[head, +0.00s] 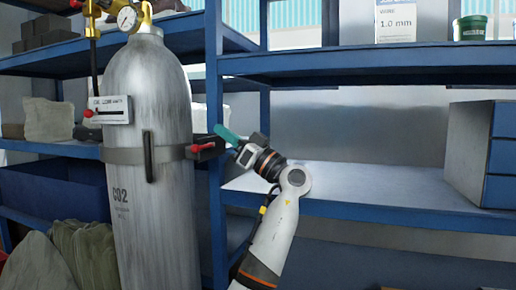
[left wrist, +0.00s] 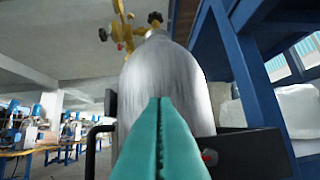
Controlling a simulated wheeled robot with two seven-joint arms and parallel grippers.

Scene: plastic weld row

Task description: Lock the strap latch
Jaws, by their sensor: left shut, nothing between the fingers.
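A grey CO2 cylinder (head: 152,225) stands upright, with a metal strap (head: 120,155) around its middle. A black upright handle (head: 148,157) sits on the strap's front. At the strap's right end is a black block with a red-tipped latch part (head: 203,148). My left gripper (head: 228,135), with teal fingers, is shut and empty, just right of and slightly above that block. In the left wrist view the shut fingers (left wrist: 160,140) point at the cylinder (left wrist: 165,80); the black block (left wrist: 255,152) and red part (left wrist: 209,157) are to their right. I cannot tell whether the fingers touch the block.
A blue shelf post (head: 214,120) stands right behind the cylinder. A white plate with a red lever (head: 110,110) is on the cylinder's upper left. A gauge and brass valve (head: 126,19) top it. The middle shelf (head: 390,190) is largely clear, with a drawer cabinet (head: 475,150) at right.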

